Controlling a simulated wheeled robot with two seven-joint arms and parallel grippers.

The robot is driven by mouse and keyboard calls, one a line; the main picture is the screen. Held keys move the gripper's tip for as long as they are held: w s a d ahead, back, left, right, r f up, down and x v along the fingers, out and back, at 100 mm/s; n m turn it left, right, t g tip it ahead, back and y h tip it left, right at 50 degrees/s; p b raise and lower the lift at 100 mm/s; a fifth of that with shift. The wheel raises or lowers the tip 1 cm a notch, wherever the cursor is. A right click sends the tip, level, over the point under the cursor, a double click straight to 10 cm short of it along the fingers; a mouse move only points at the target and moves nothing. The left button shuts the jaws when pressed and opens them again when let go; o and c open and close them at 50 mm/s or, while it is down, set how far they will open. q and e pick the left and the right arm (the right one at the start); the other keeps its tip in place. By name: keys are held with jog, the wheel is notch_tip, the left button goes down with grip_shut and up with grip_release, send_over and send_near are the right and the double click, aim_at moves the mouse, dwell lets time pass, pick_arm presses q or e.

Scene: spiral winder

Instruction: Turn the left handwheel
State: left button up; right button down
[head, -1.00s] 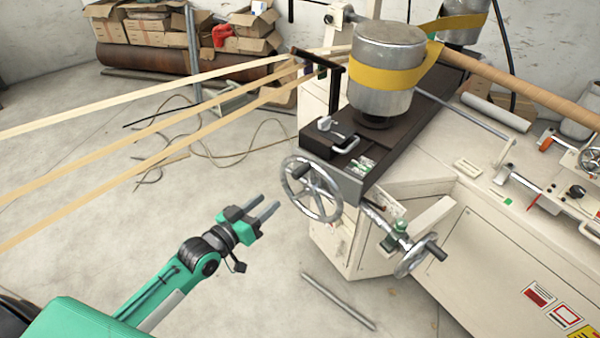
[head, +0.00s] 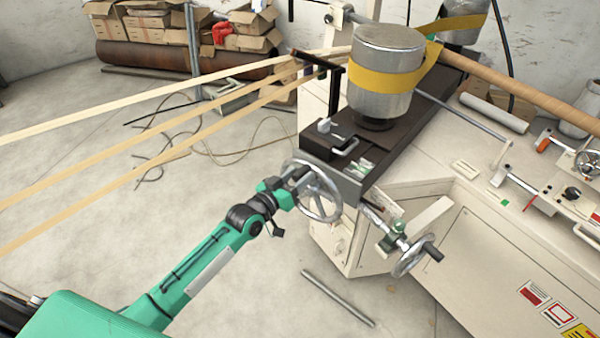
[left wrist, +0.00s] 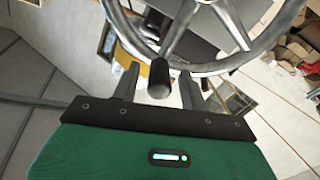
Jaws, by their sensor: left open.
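The left handwheel (head: 323,199) is a spoked metal wheel on the near left corner of the machine. It fills the top of the left wrist view (left wrist: 215,66). Its dark knob handle (left wrist: 159,80) points toward my left gripper. My left gripper (head: 291,188) is at the wheel's left side, and the wheel partly hides its fingers in the head view. In the left wrist view the two fingers (left wrist: 158,88) are apart, one on each side of the knob. I cannot tell whether either finger touches it. My right gripper is in neither view.
A second handwheel (head: 412,258) with a dark handle sits lower right on the machine. Tan strips (head: 130,115) run from the left to the machine. A metal rod (head: 338,298) lies on the floor. The floor at left is mostly clear; cartons (head: 150,25) stand at the back.

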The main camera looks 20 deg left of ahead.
pick_arm(q)
jog(key=shift+w+d, duration=0.2)
jog(key=shift+w, duration=0.3)
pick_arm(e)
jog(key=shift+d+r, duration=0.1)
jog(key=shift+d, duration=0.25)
pick_arm(q)
grip_shut()
